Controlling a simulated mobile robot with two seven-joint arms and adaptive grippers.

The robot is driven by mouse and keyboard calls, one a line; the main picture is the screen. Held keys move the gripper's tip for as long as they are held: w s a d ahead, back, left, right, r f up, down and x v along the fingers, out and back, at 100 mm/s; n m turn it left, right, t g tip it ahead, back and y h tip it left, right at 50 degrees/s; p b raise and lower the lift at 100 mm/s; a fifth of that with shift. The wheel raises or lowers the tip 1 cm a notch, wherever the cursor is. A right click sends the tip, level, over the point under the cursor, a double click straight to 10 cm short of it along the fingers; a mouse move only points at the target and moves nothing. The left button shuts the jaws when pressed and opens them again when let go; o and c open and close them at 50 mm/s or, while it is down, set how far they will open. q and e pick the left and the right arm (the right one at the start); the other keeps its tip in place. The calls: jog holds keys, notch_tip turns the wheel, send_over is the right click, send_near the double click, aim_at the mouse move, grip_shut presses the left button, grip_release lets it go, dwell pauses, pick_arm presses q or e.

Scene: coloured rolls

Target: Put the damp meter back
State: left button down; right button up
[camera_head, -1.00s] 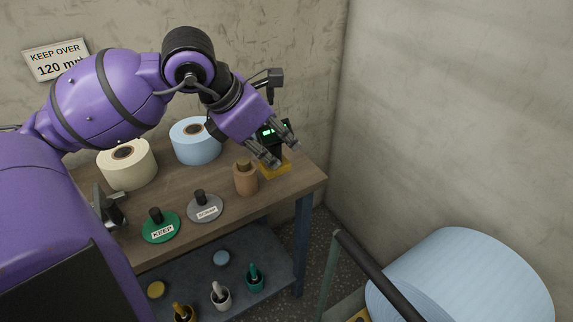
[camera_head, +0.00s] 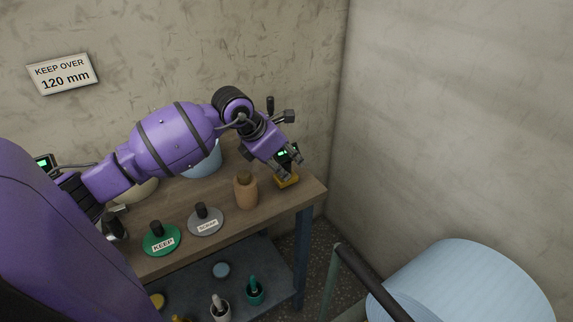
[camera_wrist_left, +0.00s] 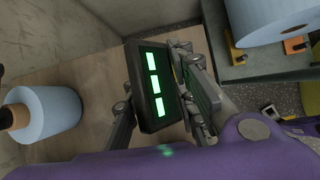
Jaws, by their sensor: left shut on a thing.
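The damp meter (camera_head: 289,153) is a dark box with a lit green display, at the right end of the wooden bench. My left gripper (camera_head: 287,170) is shut on it, with fingers on both sides. In the left wrist view the meter (camera_wrist_left: 152,84) fills the space between the fingers, its green bars facing the camera. A yellow holder (camera_head: 288,182) lies right under the fingertips on the bench. The fingers hide the meter's lower end, so I cannot tell whether it rests in the holder. My right gripper is not in view.
A brown cylinder (camera_head: 246,192) stands left of the holder. A grey disc (camera_head: 206,223) and a green KEEP disc (camera_head: 162,240) lie further left. A pale blue roll (camera_head: 205,163) stands behind, partly hidden by my arm. A big blue roll (camera_head: 465,285) is at the lower right.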

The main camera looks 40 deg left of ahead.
pick_arm(q)
jog(key=shift+f, duration=0.5)
jog(key=shift+f, duration=0.2)
jog(key=c, duration=1.5)
grip_release()
jog(key=shift+o, duration=0.2)
jog(key=shift+r, duration=0.15)
jog(key=shift+s+a+r, duration=0.1)
jog(key=shift+r, duration=0.15)
jog(key=v, duration=1.1)
jog(key=shift+r, duration=0.2)
jog(key=shift+s, duration=0.15)
